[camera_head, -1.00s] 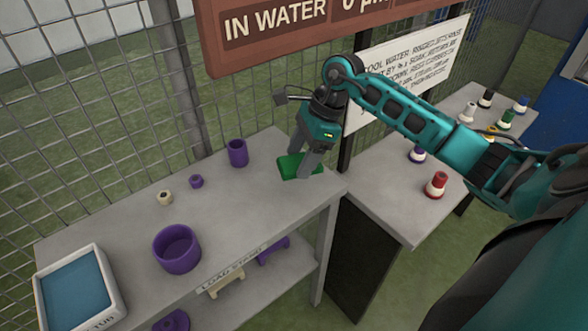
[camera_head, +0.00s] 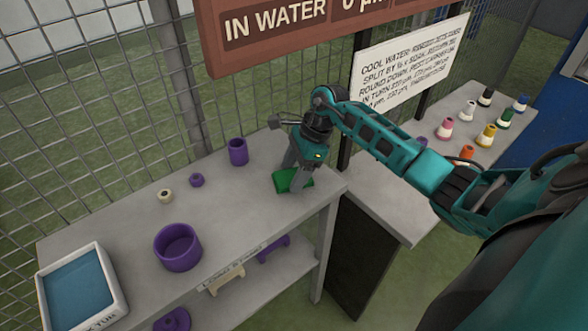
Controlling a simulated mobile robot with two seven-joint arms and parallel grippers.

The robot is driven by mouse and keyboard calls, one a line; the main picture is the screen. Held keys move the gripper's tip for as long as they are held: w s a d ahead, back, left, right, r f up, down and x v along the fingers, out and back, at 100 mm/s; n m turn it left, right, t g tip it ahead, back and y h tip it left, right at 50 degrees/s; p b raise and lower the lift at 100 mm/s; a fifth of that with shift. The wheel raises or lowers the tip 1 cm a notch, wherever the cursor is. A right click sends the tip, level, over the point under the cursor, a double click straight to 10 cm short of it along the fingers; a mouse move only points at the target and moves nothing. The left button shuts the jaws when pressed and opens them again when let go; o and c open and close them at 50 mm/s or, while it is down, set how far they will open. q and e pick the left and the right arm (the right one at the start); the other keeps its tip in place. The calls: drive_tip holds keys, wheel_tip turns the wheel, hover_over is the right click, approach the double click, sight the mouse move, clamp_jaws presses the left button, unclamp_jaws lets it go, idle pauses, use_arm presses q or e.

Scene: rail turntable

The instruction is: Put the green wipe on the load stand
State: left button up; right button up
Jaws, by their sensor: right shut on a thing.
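The green wipe (camera_head: 284,181) is at the right end of the load stand (camera_head: 120,235), a grey table whose front edge carries the lettering. My right gripper (camera_head: 297,172) reaches down from the right and is shut on the wipe, its fingers covering part of it. The wipe is flat and at or just above the table top; I cannot tell whether it touches. My left gripper is not in view.
On the stand are a tall purple cup (camera_head: 238,152), a wide purple cup (camera_head: 178,248), a small purple ring (camera_head: 197,180), a beige ring (camera_head: 165,195) and a tub (camera_head: 118,292) of blue liquid. A second table (camera_head: 385,205) at right holds several coloured bottles. The stand's middle is clear.

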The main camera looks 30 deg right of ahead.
drive_tip(key=shift+f, duration=0.15)
drive_tip(key=o, duration=0.9)
drive_tip(key=shift+o, duration=0.2)
drive_tip(key=shift+r, duration=0.35)
drive_tip(key=v, duration=1.1)
drive_tip(key=shift+d+r, duration=0.25)
drive_tip(key=shift+s, duration=0.15)
